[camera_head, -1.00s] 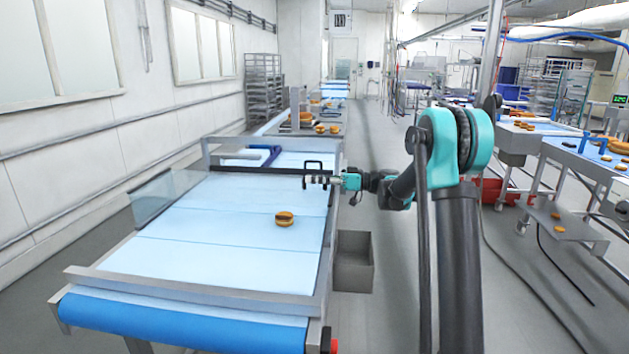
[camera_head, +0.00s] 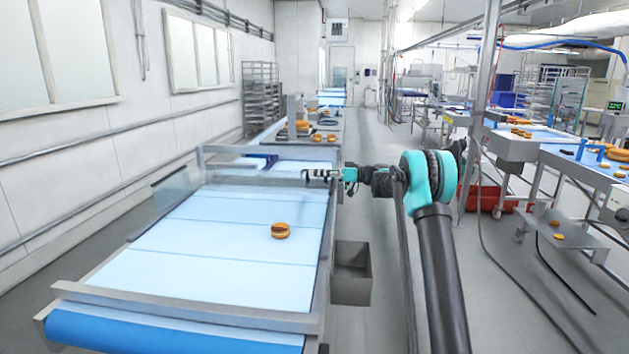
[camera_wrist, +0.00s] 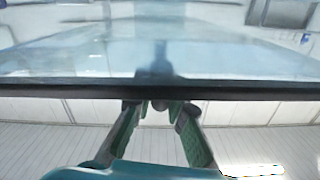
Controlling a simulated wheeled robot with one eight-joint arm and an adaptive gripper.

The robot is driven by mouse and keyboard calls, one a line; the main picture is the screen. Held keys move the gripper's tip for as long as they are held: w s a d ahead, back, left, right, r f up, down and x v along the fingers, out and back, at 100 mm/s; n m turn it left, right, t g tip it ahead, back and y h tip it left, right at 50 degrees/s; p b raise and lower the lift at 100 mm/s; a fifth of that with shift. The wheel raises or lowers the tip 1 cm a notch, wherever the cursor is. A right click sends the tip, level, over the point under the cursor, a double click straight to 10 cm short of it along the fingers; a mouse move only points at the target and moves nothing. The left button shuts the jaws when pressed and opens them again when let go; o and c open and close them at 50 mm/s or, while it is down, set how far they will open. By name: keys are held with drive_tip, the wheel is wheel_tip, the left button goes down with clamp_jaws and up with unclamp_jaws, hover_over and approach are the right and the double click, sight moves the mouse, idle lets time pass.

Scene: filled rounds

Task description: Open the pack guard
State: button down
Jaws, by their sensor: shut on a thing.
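The pack guard (camera_head: 255,175) is a clear panel across the far part of the blue-white conveyor (camera_head: 225,245). In the wrist view, its dark edge bar (camera_wrist: 60,91) runs across the picture, with the clear panel (camera_wrist: 80,60) beyond it. My gripper (camera_head: 318,174) is at the guard's right end, shut on its handle. In the wrist view my gripper's green fingers (camera_wrist: 158,112) meet just below the bar, and the handle is mostly hidden between them. The guard's exact tilt is hard to tell.
A filled round (camera_head: 281,231) lies on the near conveyor. Another clear side panel (camera_head: 170,195) stands at the conveyor's left edge. A grey bin (camera_head: 351,272) stands on the floor right of the conveyor. Red crates (camera_head: 485,196) and a table stand further right.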

drive_tip(key=w, duration=0.6)
drive_tip(key=shift+w+d, duration=0.2)
drive_tip(key=shift+w, duration=0.15)
drive_tip(key=c, duration=1.5)
unclamp_jaws()
drive_tip(key=shift+c, duration=0.2)
drive_tip(key=d, duration=1.2)
drive_tip(key=shift+s, duration=0.25)
